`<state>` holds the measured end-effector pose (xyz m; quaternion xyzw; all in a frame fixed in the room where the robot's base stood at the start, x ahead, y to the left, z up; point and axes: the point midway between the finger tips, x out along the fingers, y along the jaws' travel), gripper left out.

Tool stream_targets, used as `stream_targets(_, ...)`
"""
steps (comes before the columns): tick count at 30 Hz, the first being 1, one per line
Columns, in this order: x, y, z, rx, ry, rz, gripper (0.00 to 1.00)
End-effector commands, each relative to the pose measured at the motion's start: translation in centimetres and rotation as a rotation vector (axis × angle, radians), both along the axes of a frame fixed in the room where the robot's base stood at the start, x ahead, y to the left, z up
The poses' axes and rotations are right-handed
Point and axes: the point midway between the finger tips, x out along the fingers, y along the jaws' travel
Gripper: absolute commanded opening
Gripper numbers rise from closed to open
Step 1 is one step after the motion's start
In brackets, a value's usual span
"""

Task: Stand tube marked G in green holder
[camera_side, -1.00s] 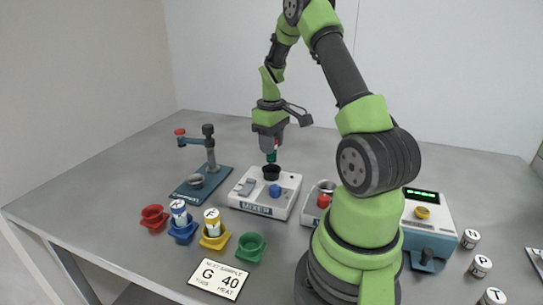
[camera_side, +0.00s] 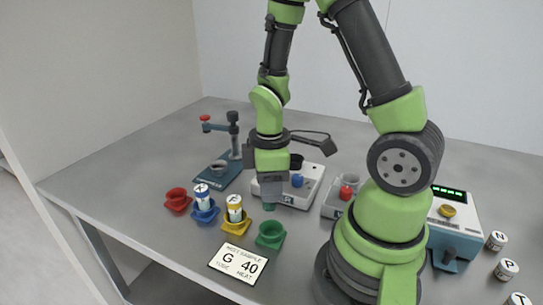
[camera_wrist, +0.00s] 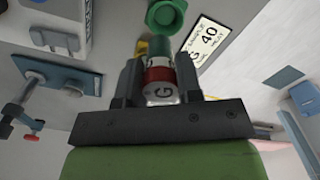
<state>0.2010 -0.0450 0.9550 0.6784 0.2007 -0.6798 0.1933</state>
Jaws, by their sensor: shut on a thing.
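My gripper (camera_side: 268,190) is shut on the tube marked G (camera_wrist: 160,86). In the wrist view the tube sits between the two fingers (camera_wrist: 159,65), its G end towards the camera, with a red band and a green far end. In the side view only its green lower end (camera_side: 269,206) shows below the fingers. The tube is in the air, pointing down. The green holder (camera_side: 270,236) is empty and stands in front of and below the gripper. It also shows at the top of the wrist view (camera_wrist: 166,14), just beyond the tube.
The yellow holder (camera_side: 236,229) and the blue holder (camera_side: 205,215) each hold a tube; the red holder (camera_side: 177,201) is empty. A sign reading G 40 (camera_side: 238,263) lies in front. The mixer (camera_side: 312,190) is behind the gripper. A blue stand device (camera_side: 215,178) is at left.

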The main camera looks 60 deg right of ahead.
Motion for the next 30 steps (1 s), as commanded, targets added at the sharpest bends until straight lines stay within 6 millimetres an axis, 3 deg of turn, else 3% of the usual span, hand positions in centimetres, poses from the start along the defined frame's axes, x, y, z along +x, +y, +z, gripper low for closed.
stream_targets(5, -0.7, 0.8, -0.6, 0.001, 0.002, 0.036, 0.06)
stream_targets(21, -0.7, 0.6, -5.5, -0.005, 0.006, 0.036, 0.06)
stream_targets(30, -0.7, 0.7, -6.0, -0.001, 0.002, 0.034, 0.06)
